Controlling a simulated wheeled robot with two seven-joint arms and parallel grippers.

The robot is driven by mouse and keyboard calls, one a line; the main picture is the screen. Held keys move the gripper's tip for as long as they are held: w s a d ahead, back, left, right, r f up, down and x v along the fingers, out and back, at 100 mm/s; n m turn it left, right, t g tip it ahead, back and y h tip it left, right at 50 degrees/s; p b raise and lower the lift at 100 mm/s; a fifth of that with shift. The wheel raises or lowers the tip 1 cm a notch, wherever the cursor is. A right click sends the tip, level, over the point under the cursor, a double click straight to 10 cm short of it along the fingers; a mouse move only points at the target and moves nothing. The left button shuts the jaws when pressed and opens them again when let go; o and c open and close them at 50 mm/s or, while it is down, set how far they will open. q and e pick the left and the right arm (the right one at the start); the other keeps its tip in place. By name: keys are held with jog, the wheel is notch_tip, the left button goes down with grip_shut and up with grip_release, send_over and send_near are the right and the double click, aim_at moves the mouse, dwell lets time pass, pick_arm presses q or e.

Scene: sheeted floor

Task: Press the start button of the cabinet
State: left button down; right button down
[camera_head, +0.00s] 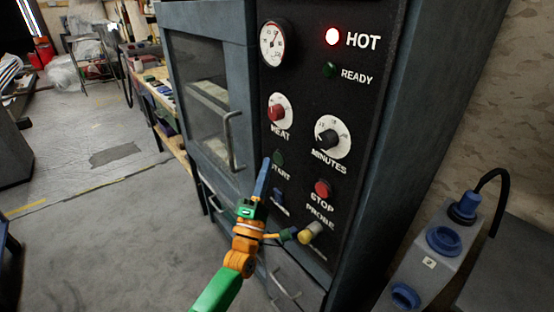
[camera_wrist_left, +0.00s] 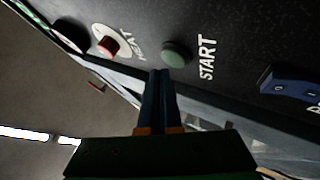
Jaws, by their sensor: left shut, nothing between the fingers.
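The cabinet (camera_head: 210,22) is a blue-grey oven-like unit with a black control panel (camera_head: 300,90). Its green start button (camera_head: 279,157) sits below the red HEAT knob, with its START label partly hidden behind my fingers. My left gripper (camera_head: 266,164) is shut and empty, with its blue fingers pointing up at the panel just left of the button. In the left wrist view the shut fingers (camera_wrist_left: 161,74) end just below the round green button (camera_wrist_left: 176,53). Whether the tips touch it cannot be told. My right gripper is not in view.
Near the button are the red HEAT knob (camera_head: 277,113), the black MINUTES knob (camera_head: 328,139), the red stop button (camera_head: 323,188) and a blue rocker switch (camera_wrist_left: 290,87). The HOT lamp (camera_head: 332,36) glows red. The door handle (camera_head: 232,145) sticks out at left. A grey socket box (camera_head: 425,265) stands at right.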

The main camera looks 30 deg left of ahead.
pick_arm(q)
jog(key=shift+w, duration=0.1)
jog(key=shift+w+d+b, duration=0.15)
jog(key=shift+w+b, duration=0.15)
jog(key=shift+w+d+b, duration=0.15)
jog(key=shift+w+b, duration=0.15)
dwell(0.6)
dwell(0.4)
jog(key=shift+s+a+p, duration=0.3)
jog(key=shift+s+p, duration=0.1)
jog(key=shift+s, duration=0.3)
jog(key=shift+s, duration=0.1)
